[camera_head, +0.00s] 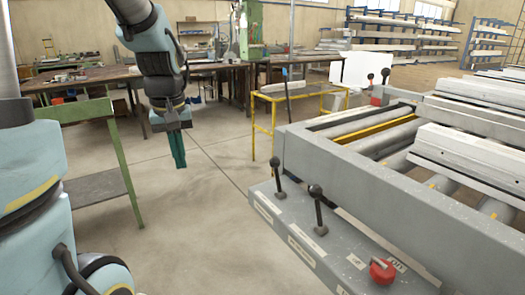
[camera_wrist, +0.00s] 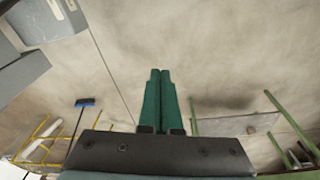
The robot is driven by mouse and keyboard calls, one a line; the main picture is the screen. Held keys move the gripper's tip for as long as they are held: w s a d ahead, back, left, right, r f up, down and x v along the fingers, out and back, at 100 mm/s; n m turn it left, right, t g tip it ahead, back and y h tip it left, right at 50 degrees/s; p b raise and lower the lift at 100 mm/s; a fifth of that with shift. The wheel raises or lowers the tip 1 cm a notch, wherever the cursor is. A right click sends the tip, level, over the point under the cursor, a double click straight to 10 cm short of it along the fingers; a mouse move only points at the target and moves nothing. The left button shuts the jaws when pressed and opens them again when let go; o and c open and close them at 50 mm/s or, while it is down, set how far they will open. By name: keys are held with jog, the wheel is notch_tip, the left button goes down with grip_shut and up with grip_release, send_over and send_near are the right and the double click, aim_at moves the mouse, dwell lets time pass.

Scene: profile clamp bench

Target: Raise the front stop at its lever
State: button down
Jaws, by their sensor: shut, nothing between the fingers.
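Two black-knobbed levers stand up from the grey control ledge at the front of the clamp bench (camera_head: 350,170). One lever (camera_head: 277,178) is at the ledge's left end; the other lever (camera_head: 317,208) is a little nearer. I cannot tell which lever belongs to the front stop, and I cannot make out the stop itself. My gripper (camera_head: 178,160) hangs over open floor, left of the bench and apart from both levers. Its green fingers are together and empty; they also show in the wrist view (camera_wrist: 160,80).
A red rotary switch (camera_head: 382,270) sits on the ledge's near right. Pale profiles (camera_head: 470,150) lie on the bench rollers. A yellow frame (camera_head: 275,105) stands behind the bench's left end. A green-legged table (camera_head: 100,185) is at the left. The floor between is clear.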

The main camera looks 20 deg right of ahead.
jog(key=d+r+b, duration=0.1)
jog(key=d+r, duration=0.2)
jog(key=d, duration=0.4)
jog(key=d+r+b, duration=0.1)
jog(key=d+r, duration=0.1)
jog(key=d, duration=0.5)
jog(key=s+d+r, duration=0.1)
jog(key=d+r, duration=0.2)
jog(key=d, duration=0.4)
jog(key=shift+r+n+b, duration=0.3)
jog(key=shift+n+b, duration=0.1)
jog(key=shift+f, duration=0.1)
jog(key=p, duration=0.3)
send_over(277, 178)
jog(key=w, duration=0.4)
notch_tip(277, 178, down, 9)
jog(key=shift+b, duration=0.3)
jog(key=shift+d, duration=0.1)
jog(key=shift+s+t+b, duration=0.25)
jog(key=shift+t+b, duration=0.15)
